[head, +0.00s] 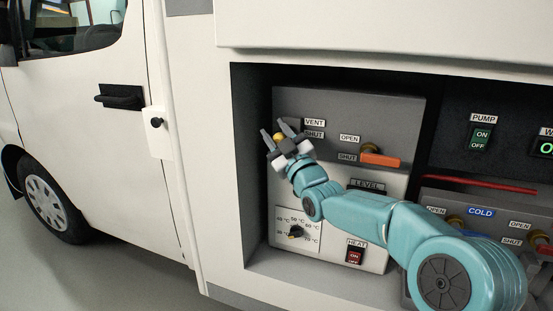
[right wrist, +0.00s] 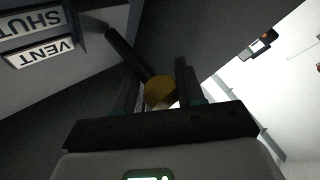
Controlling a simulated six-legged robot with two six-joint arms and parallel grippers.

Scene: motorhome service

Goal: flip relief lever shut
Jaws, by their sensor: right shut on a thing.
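The relief lever shows in the right wrist view as a dark rod (right wrist: 128,52) with a yellow ball end (right wrist: 158,91). It rises from the grey panel beside the VENT label (right wrist: 45,53) and SHUT label. My right gripper (head: 279,135) is at the panel's upper left, just left of these labels in the head view. Its two fingers (right wrist: 157,88) stand on either side of the ball end and are shut on it. The lever's base is hidden by the gripper in the head view, so its exact angle is hard to tell. My left gripper is not in view.
The grey panel (head: 350,104) sits in a recess of the white motorhome wall. An orange lever (head: 380,160) with OPEN and SHUT labels is right of the gripper. A temperature dial (head: 296,231) and red HEAT switch (head: 355,255) are below. My right arm crosses the lower right.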

